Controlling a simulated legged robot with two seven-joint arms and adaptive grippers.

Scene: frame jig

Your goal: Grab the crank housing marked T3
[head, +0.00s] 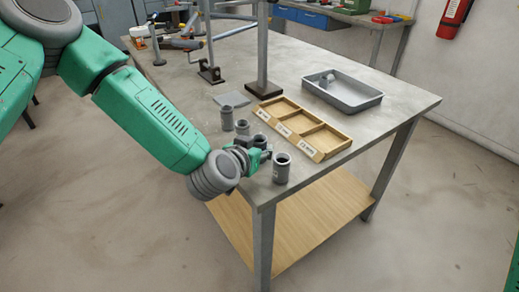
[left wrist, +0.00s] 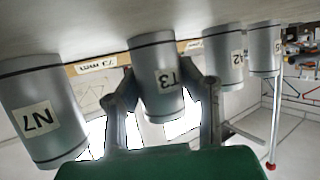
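The crank housing marked T3 (left wrist: 160,85) is a grey cylinder with a white label, between the fingers of my left gripper (left wrist: 162,85) in the left wrist view. Both fingertips appear to touch its sides, so the gripper looks shut on it. In the head view T3 (head: 260,142) stands near the table's front left edge, partly hidden by my left gripper (head: 252,154). Similar housings stand in a row with it: N7 (left wrist: 38,112) on one side, A2 (left wrist: 224,60) and another (left wrist: 263,48) on the other. My right gripper is not in view.
N7 (head: 281,169) stands close to the table corner. A wooden tray (head: 322,153) with labelled compartments lies to the right of the row. Behind it is a grey bin (head: 368,103) holding a part.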

